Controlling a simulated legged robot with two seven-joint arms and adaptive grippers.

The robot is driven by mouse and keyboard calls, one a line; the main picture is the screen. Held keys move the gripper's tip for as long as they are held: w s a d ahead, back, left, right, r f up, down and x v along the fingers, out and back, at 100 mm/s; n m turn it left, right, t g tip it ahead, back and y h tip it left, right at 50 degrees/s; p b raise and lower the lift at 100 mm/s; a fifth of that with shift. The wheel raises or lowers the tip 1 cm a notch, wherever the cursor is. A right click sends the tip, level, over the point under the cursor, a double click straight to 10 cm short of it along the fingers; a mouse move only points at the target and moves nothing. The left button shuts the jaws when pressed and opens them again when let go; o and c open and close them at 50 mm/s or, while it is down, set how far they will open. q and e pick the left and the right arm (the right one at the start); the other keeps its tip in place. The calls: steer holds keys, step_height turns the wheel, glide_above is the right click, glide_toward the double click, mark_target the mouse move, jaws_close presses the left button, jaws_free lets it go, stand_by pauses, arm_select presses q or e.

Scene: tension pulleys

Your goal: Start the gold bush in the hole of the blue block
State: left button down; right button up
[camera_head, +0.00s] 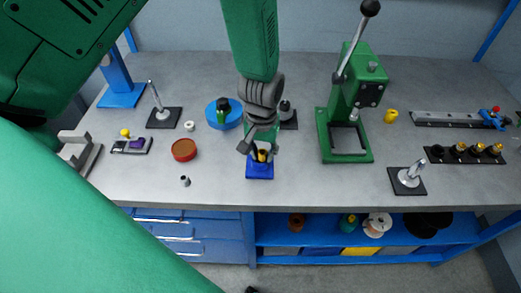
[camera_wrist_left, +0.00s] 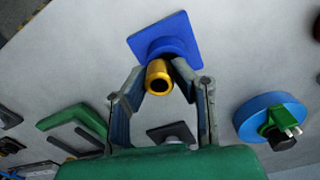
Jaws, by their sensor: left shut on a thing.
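The blue block (camera_head: 260,172) stands near the front edge of the bench, at the middle. In the wrist view it has a square blue base (camera_wrist_left: 143,40) with a round raised part. My left gripper (camera_head: 260,150) points down over the block. It is shut on the gold bush (camera_head: 261,157), which also shows between the fingertips in the left wrist view (camera_wrist_left: 158,80). The bush is at the round part of the block, with its open end facing the camera. The hole is hidden, so I cannot tell whether the bush is in it. My right gripper is not in view.
A green press (camera_head: 345,155) stands right of the block. A blue round dish (camera_head: 213,119) and a red-rimmed dish (camera_head: 183,150) lie to the left. A yellow piece (camera_head: 391,116) and a black rack (camera_head: 466,155) are farther right. The bench just right of the block is clear.

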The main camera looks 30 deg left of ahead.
arm_select(q)
steer(key=shift+d+f, duration=0.25)
steer(key=shift+d, duration=0.05)
steer(key=shift+a, duration=1.2)
steer(key=shift+d+r, duration=0.1)
steer(key=shift+r, duration=0.05)
steer(key=shift+d+r, duration=0.1)
steer(key=shift+d, duration=0.1)
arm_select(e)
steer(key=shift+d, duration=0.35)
arm_select(q)
steer(key=shift+a, duration=0.15)
